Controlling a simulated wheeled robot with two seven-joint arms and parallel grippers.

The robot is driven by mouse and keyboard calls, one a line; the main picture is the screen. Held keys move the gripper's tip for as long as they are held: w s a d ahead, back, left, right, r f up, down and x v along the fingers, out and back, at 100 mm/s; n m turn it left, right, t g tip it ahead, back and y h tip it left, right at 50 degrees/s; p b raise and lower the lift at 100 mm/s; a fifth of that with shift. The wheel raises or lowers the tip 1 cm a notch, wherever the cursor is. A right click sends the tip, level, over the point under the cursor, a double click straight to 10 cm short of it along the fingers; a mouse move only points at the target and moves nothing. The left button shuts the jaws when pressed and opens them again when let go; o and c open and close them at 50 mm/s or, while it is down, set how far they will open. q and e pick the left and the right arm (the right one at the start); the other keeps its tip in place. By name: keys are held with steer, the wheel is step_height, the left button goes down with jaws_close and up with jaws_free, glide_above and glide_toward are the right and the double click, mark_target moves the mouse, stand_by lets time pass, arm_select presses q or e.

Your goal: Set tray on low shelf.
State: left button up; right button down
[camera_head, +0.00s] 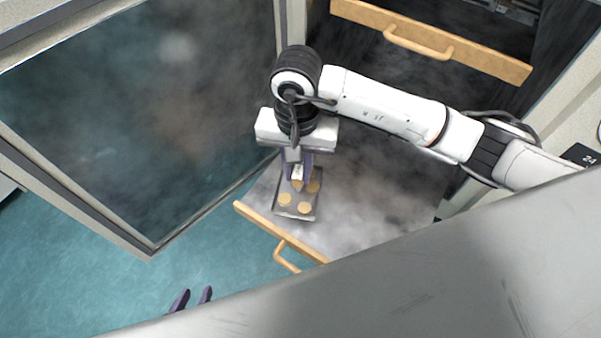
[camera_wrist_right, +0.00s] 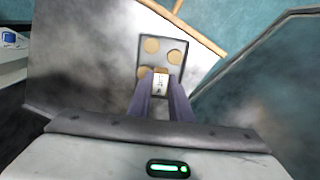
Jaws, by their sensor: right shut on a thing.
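The small dark grey tray (camera_head: 293,214) carries several round tan discs and lies over the low shelf (camera_head: 385,205), near its wooden front rail. I cannot tell whether it rests on the shelf or hangs just above it. My right gripper (camera_head: 297,173) reaches down from above and is shut on the tray's near end, at a white tag. In the right wrist view the tray (camera_wrist_right: 146,62) extends beyond the fingertips (camera_wrist_right: 160,88), and the tag sits between them. My left gripper (camera_head: 195,296) is low at the left, empty, its two purple fingers apart.
An upper shelf with a wooden rail and handle (camera_head: 418,42) is at the top right. The glass cabinet door (camera_head: 140,110) stands open at the left. A grey surface (camera_head: 430,270) fills the lower right. The low shelf is bare to the right of the tray.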

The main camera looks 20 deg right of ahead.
step_height(320, 180, down, 2)
steer(key=shift+s+f, duration=0.1)
steer(key=shift+f, duration=0.45)
steer(key=shift+f, duration=0.1)
steer(key=shift+f, duration=0.15)
steer(key=c, duration=1.6)
jaws_free()
step_height(320, 180, up, 12)
steer(key=shift+r+b, duration=0.25)
steer(key=shift+b, duration=0.15)
